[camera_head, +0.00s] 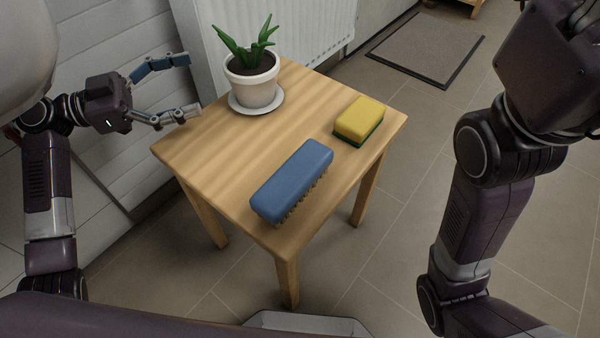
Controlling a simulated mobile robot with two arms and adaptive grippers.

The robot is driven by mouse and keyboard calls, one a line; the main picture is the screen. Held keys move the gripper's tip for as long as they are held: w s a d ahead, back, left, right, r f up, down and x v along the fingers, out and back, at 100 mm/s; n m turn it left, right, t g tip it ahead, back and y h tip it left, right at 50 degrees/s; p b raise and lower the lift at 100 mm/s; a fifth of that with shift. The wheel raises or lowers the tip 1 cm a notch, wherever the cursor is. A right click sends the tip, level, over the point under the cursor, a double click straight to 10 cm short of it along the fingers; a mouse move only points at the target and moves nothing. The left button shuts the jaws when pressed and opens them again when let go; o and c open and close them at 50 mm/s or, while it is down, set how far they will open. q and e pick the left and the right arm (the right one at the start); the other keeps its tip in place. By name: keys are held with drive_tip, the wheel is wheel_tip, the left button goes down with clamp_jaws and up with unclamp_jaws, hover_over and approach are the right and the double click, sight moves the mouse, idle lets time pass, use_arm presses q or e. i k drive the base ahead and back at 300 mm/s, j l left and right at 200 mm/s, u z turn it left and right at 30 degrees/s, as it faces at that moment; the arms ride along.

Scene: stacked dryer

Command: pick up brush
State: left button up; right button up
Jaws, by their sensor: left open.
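A blue brush (292,181) lies on the small wooden table (215,160), near its front edge. Its back faces up and its bristles point down to the tabletop. My left gripper (192,86) is open and empty at the table's left edge, left of the potted plant and apart from the brush. My right arm comes in from the right, but its fingers are out of the frame.
A potted plant (252,85) in a white pot stands on a saucer (257,108) at the back of the table. A yellow and green sponge (359,121) lies right of the brush. A white radiator (290,30) is behind. A floor mat (427,47) lies at back right.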

sight(279, 197)
drive_tip(key=k+l, duration=0.3)
drive_tip(key=k, duration=0.15)
drive_tip(key=k+l, duration=0.35)
drive_tip(key=k, duration=0.1)
